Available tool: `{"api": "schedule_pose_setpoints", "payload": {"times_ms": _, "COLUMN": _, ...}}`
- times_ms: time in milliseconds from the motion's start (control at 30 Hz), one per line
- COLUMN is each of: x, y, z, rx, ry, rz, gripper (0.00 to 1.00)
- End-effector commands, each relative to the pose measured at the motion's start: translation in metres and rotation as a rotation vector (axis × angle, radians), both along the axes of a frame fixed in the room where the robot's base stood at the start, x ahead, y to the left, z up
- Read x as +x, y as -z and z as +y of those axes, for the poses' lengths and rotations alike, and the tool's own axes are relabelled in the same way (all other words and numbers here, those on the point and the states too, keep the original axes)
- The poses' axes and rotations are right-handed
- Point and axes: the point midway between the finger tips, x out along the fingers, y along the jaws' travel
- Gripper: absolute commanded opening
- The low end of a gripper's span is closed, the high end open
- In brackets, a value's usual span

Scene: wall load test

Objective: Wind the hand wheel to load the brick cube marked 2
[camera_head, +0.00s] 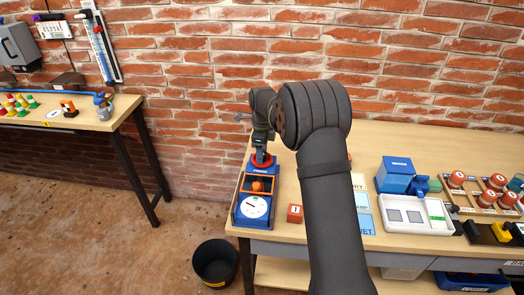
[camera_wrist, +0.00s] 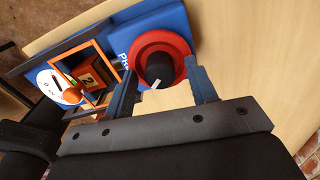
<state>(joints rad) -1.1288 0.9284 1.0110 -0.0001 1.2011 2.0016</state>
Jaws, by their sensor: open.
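The press (camera_head: 245,222) is a blue unit at the left end of the right-hand bench. Its red hand wheel (camera_wrist: 178,42), with a black hub and a white pointer line, shows in the wrist view; the wheel is partly hidden in the head view (camera_head: 262,161). The brick cube marked 2 (camera_wrist: 88,79) sits inside the press's orange frame, with an orange ball-shaped part in front of it. A white dial (camera_head: 255,207) is on the press. My gripper (camera_wrist: 163,88) is open over the wheel, one finger on each side of the hub. I cannot tell whether the fingers touch it.
A small brick cube marked 1 (camera_head: 295,213) stands right of the press. Labelled cards (camera_head: 362,200), a blue box (camera_head: 395,174) and a white device (camera_head: 415,214) lie further right. A black bucket (camera_head: 215,262) is on the floor. A brick wall stands behind.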

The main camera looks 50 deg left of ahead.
Motion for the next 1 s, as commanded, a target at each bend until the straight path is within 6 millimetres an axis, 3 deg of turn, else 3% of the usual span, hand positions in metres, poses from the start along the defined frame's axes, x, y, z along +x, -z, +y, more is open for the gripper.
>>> {"api": "schedule_pose_setpoints", "payload": {"times_ms": 133, "x": 0.0, "y": -0.005, "z": 0.0, "rx": 0.001, "ry": 0.0, "rz": -0.001, "gripper": 0.52}}
{"api": "schedule_pose_setpoints", "payload": {"times_ms": 267, "x": 0.0, "y": -0.022, "z": 0.0, "rx": 0.002, "ry": 0.0, "rz": -0.001, "gripper": 0.52}}
{"api": "schedule_pose_setpoints", "payload": {"times_ms": 700, "x": 0.0, "y": -0.127, "z": 0.001, "rx": 0.004, "ry": 0.0, "rz": -0.002, "gripper": 0.52}}
{"api": "schedule_pose_setpoints", "payload": {"times_ms": 1000, "x": 0.0, "y": -0.169, "z": 0.0, "rx": 0.002, "ry": 0.0, "rz": -0.001, "gripper": 0.52}}
